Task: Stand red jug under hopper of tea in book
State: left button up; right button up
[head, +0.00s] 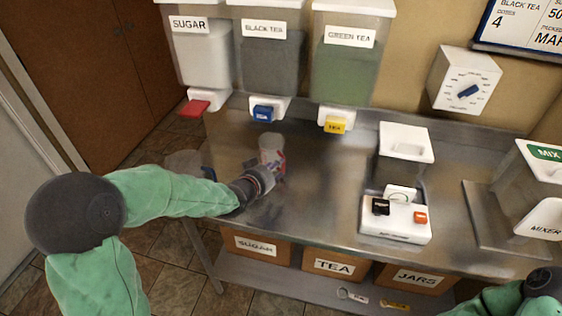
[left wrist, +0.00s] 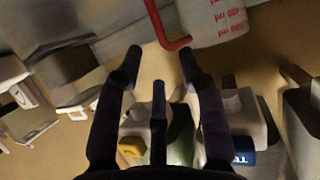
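The red jug (head: 270,147), translucent with red marks, is on the counter in front of and below the black tea hopper (head: 268,62). That hopper has a blue lever (head: 263,113). In the left wrist view the jug (left wrist: 222,18) shows at the top, its red handle (left wrist: 163,32) near my fingertips. My left gripper (head: 270,178) is beside the jug; its fingers (left wrist: 160,54) are apart and not closed on the handle. The book (head: 518,28) at the top right reads "BLACK TEA", with 4 under doses. My right gripper is out of view.
The sugar hopper (head: 203,62) with a red lever is left, the green tea hopper (head: 346,72) with a yellow lever right. A white scale-like device (head: 396,222) and the mixer (head: 540,185) stand further right. The counter front (head: 310,215) is clear.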

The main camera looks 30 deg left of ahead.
pick_arm(q)
jog(key=shift+p+v, duration=0.4)
jog(key=shift+v, duration=1.9)
